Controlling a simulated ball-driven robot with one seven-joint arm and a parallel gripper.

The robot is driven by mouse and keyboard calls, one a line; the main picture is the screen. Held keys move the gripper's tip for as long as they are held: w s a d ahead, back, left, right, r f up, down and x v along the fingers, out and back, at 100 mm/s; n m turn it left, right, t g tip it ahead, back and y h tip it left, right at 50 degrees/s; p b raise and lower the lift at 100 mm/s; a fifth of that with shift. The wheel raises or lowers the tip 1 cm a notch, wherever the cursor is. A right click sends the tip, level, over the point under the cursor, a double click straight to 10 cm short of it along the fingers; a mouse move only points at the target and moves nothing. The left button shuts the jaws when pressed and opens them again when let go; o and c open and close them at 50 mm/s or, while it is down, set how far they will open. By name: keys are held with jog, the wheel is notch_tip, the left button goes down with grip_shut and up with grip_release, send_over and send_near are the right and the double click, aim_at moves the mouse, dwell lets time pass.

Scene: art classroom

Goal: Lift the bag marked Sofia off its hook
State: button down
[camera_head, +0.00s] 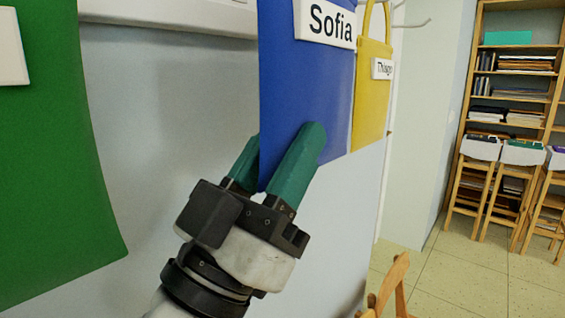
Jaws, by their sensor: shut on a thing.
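The blue bag (300,75) with a white label reading Sofia (328,22) hangs at the top centre of the head view. Its upper part and its hook lie outside the frame. My gripper (281,152) comes up from below with teal fingers. One finger is in front of the bag's lower part and the other is behind its left edge, so the gripper is shut on the bag's lower left corner area.
A green bag (52,150) hangs close on the left. A yellow bag (372,95) with a partly readable label hangs just right of the blue bag, partly behind it. White hooks (412,22) show at the top. Wooden shelves (512,85) and stools (486,180) stand at the right; a wooden chair (388,290) is at the bottom.

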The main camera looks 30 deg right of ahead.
jog(key=shift+s+d+b, duration=0.2)
jog(key=shift+s+d, duration=0.1)
jog(key=shift+s, duration=0.55)
jog(key=shift+s+d+b, duration=0.2)
jog(key=shift+s+d, duration=0.05)
jog(key=shift+s, duration=0.6)
